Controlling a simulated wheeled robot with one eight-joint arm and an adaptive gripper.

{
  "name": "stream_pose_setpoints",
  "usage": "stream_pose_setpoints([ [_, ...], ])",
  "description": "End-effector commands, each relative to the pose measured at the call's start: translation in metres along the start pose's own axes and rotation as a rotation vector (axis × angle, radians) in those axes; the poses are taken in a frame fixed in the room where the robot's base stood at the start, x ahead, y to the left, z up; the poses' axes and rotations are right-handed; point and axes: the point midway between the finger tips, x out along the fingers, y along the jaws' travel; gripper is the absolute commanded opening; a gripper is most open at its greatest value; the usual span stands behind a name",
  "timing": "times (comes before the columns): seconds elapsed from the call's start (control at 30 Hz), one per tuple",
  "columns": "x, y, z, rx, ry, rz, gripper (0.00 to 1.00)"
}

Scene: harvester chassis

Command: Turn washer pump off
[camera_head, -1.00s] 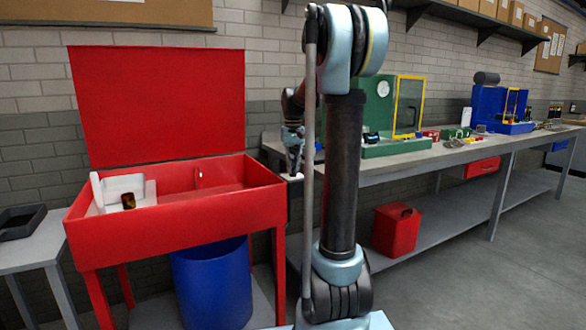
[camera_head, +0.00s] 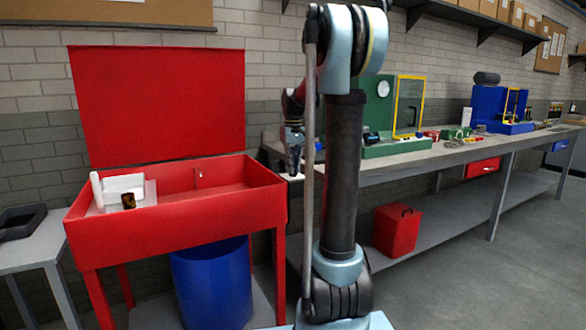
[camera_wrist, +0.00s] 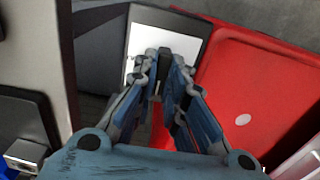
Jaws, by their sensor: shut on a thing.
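The red parts washer (camera_head: 180,226) stands at the left with its lid (camera_head: 158,105) raised. My gripper (camera_head: 293,168) points down just right of the washer's basin, at the bench's left end. In the wrist view my gripper (camera_wrist: 166,64) has its fingers close together over a white-and-dark panel (camera_wrist: 190,24) beside the red basin (camera_wrist: 262,95). It is shut on a small dark piece, which looks like the washer pump switch (camera_wrist: 164,76). The fingers hide most of this piece, so its position cannot be told.
A white holder (camera_head: 122,186) and a small brown jar (camera_head: 128,201) are in the basin's left end. A blue drum (camera_head: 212,285) stands below. The grey workbench (camera_head: 440,150) runs right, with a green machine (camera_head: 376,115) on it. A red can (camera_head: 397,230) is on its lower shelf.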

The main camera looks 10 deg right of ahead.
Motion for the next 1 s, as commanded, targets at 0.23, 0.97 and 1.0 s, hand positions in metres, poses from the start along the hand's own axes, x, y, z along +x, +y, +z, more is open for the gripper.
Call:
stream_pose_setpoints([
  [0.23,-0.001,0.001,-0.001,0.001,0.002,0.002,0.32],
  [0.97,-0.06,0.001,-0.001,0.001,0.0,0.001,0.32],
  [1.0,-0.068,0.001,-0.002,0.001,0.0,0.001,0.32],
])
